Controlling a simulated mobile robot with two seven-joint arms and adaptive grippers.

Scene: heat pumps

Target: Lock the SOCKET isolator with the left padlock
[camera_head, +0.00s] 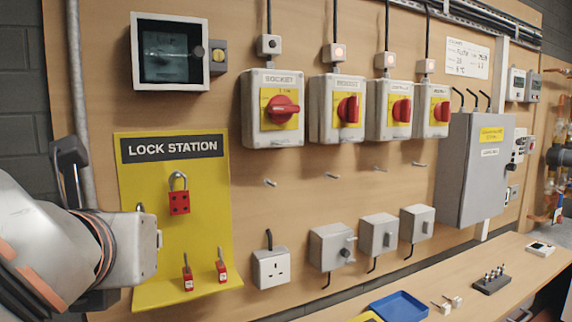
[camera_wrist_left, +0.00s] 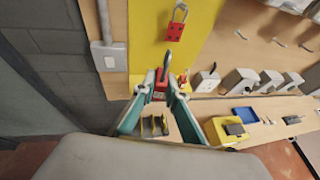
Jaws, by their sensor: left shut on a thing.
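The SOCKET isolator (camera_head: 257,128) is a grey box at the upper middle, its red handle (camera_head: 284,109) lying roughly horizontal on a yellow plate. My left gripper (camera_wrist_left: 159,92) is shut on the left padlock (camera_wrist_left: 160,85), a red body with its shackle (camera_wrist_left: 165,63) upward, in front of the yellow lock station. In the head view my gripper's body (camera_head: 130,250) hides the padlock's body; a shackle top (camera_head: 140,207) shows above it. Two other red padlocks (camera_head: 188,279) (camera_head: 221,270) stand on the station shelf. My right gripper is not in view.
A red hasp (camera_head: 179,202) hangs on the lock station board (camera_head: 218,170). Other isolators (camera_head: 320,125) stand in a row right of SOCKET. Pegs (camera_head: 270,183) stick out below. A socket outlet (camera_head: 270,268) and grey boxes (camera_head: 330,247) sit lower. A blue tray (camera_head: 400,308) lies on the bench.

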